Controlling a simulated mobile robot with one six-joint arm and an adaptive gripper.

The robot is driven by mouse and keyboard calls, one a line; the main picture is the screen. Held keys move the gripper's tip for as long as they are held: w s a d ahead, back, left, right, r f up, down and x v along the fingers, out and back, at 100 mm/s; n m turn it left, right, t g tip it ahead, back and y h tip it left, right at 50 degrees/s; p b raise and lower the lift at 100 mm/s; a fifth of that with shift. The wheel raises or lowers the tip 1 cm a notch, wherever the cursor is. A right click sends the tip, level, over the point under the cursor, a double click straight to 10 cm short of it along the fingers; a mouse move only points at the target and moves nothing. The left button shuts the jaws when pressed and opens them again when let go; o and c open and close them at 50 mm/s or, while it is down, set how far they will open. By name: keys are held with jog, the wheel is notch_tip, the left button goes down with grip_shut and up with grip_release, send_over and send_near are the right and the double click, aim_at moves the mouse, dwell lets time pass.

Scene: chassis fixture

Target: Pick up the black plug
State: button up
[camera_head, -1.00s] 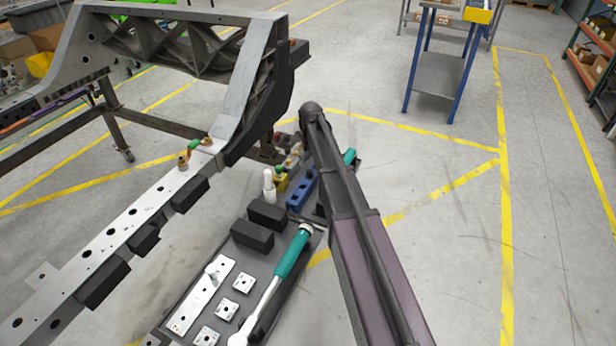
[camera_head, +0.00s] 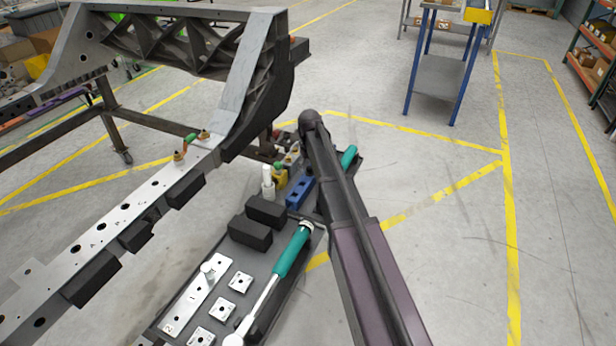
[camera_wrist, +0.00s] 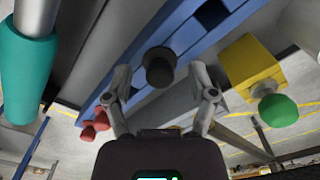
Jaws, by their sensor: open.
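In the wrist view the black plug (camera_wrist: 159,68) is a dark round-headed piece at the blue block (camera_wrist: 197,35). It appears between the two fingers of my gripper (camera_wrist: 160,80), which are spread apart with a visible gap on each side. How far the fingertips are from the plug in depth I cannot tell. In the head view the blue block (camera_head: 299,193) lies in the dark tray (camera_head: 213,256). The plug cannot be made out there, and my arm hides my gripper.
A yellow block with a green knob (camera_wrist: 278,110) is right of my gripper, red pieces (camera_wrist: 95,125) left. A teal-handled tool (camera_head: 292,252), black blocks (camera_head: 250,232) and white plates (camera_head: 240,282) lie in the tray. A metal chassis beam (camera_head: 105,228) runs along the left.

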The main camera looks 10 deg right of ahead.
dwell(0.6)
jog(key=c, duration=0.9)
jog(key=shift+o, duration=0.2)
